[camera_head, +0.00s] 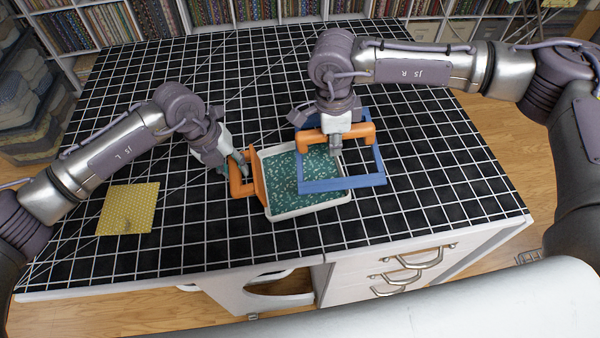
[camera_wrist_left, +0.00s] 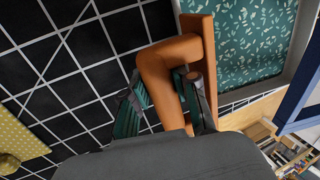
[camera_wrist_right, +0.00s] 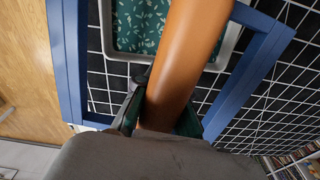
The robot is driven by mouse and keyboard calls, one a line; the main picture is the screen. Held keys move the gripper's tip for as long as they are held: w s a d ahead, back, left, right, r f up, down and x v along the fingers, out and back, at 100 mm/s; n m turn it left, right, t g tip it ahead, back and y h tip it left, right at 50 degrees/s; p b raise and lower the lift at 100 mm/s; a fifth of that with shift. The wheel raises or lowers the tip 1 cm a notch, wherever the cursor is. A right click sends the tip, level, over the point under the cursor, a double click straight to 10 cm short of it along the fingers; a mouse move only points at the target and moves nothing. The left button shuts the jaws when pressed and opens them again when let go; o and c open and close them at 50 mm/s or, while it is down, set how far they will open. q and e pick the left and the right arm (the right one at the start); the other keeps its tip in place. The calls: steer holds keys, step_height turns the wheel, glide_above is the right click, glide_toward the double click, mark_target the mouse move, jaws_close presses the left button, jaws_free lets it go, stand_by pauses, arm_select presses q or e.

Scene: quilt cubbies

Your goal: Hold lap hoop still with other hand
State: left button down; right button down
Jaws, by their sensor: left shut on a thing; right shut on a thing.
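The lap hoop looks like a white square frame (camera_head: 309,209) with teal patterned fabric (camera_head: 284,171) inside, lying on the gridded table. An orange handle (camera_head: 258,176) stands at its left side. My left gripper (camera_head: 243,168) is shut on this handle, which also shows between its fingers in the left wrist view (camera_wrist_left: 172,62). My right gripper (camera_head: 335,147) is shut on the orange bar handle (camera_head: 361,133) of a blue square frame (camera_head: 345,184). The blue frame overlaps the hoop's right part in the head view and appears above it. The right gripper hides part of the bar.
A yellow patterned square (camera_head: 128,209) lies on the table at left. The black gridded tabletop (camera_head: 430,160) is clear to the right and behind. White drawers (camera_head: 400,270) are below the front edge. Shelves of fabric stand at the back, folded stacks (camera_head: 25,95) at left.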

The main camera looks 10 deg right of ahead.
arm_select(q)
steer(key=c, duration=0.8)
jaws_free()
steer(key=shift+r, duration=0.1)
steer(key=v, duration=1.1)
steer(key=shift+r, duration=0.4)
steer(key=shift+a, duration=0.15)
